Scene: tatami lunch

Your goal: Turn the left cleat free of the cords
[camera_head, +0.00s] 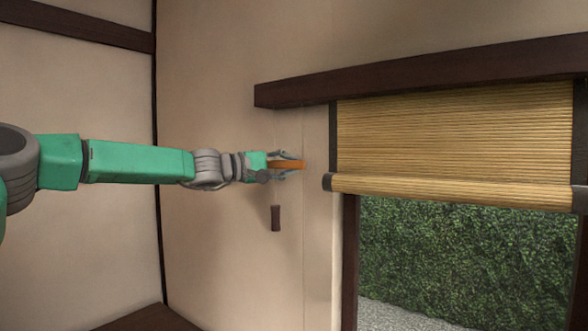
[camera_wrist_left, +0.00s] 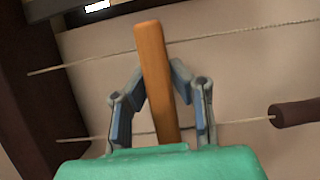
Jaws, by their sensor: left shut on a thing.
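The left cleat is an orange-brown wooden bar (camera_head: 287,164), held level near the wall in the head view. In the left wrist view the cleat (camera_wrist_left: 152,60) runs up between my fingers. My left gripper (camera_head: 302,165) is shut on it; its fingers also show in the wrist view (camera_wrist_left: 157,88). Two thin pale cords show in the wrist view: an upper cord (camera_wrist_left: 250,30) and a lower cord (camera_wrist_left: 235,122). The cords pass behind the cleat and gripper, and I cannot tell whether they touch the cleat. My right gripper is out of view.
A dark cord pull (camera_head: 276,218) hangs below my gripper; it also shows in the wrist view (camera_wrist_left: 297,113). A partly raised bamboo blind (camera_head: 455,130) covers the window's top at right, under a dark beam (camera_head: 420,72). The wall left of the pull is bare.

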